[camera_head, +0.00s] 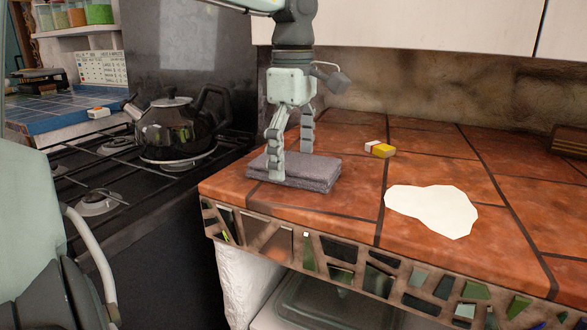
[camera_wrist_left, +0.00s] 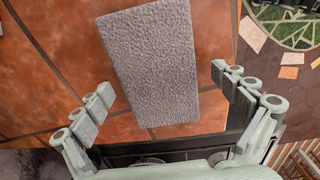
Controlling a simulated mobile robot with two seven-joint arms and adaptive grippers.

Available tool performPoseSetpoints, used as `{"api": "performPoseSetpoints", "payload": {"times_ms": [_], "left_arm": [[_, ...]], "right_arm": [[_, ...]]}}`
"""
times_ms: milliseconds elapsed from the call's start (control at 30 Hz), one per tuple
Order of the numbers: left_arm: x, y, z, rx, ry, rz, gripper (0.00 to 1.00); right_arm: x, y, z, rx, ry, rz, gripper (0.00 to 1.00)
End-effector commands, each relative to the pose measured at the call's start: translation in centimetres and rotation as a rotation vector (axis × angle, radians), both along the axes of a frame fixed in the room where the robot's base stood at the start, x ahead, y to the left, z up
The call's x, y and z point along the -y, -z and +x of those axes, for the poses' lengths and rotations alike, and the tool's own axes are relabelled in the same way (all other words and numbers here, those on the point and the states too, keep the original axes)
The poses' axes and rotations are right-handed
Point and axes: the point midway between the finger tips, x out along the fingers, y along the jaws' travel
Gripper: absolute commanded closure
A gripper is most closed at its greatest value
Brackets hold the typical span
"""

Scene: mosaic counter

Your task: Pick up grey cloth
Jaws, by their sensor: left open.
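The grey cloth (camera_head: 318,174) is folded into a flat, thick rectangle near the left end of the tiled counter. My left gripper (camera_head: 292,162) points down over it, with its fingers spread apart. In the head view the near finger overlaps the cloth's front left part, and the far finger is toward its back edge. In the left wrist view the cloth (camera_wrist_left: 155,65) lies between the two open fingers (camera_wrist_left: 162,85), with nothing gripped. I cannot tell whether the fingertips touch the cloth. My right gripper is not in view.
A white irregular patch (camera_head: 432,208) and a small yellow and white block (camera_head: 380,149) lie right of the cloth on the counter (camera_head: 340,217). A dark kettle (camera_head: 170,128) stands on the stove at left. A brown wooden object (camera_head: 569,141) is at far right.

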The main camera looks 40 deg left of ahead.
Motion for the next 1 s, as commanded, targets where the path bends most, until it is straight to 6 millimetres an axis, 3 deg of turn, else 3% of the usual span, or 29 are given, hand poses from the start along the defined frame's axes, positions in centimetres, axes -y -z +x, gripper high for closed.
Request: {"api": "performPoseSetpoints", "payload": {"times_ms": [167,600,1000], "left_arm": [[0.0,0.0,0.0,0.0,0.0,0.0,0.04],[0.0,0.0,0.0,0.001,0.0,0.0,0.57],[0.0,-1.0,0.1,0.002,0.0,0.002,0.57]], "right_arm": [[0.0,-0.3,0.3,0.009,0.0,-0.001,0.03],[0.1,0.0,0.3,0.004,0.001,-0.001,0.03],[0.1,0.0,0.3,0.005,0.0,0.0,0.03]]}}
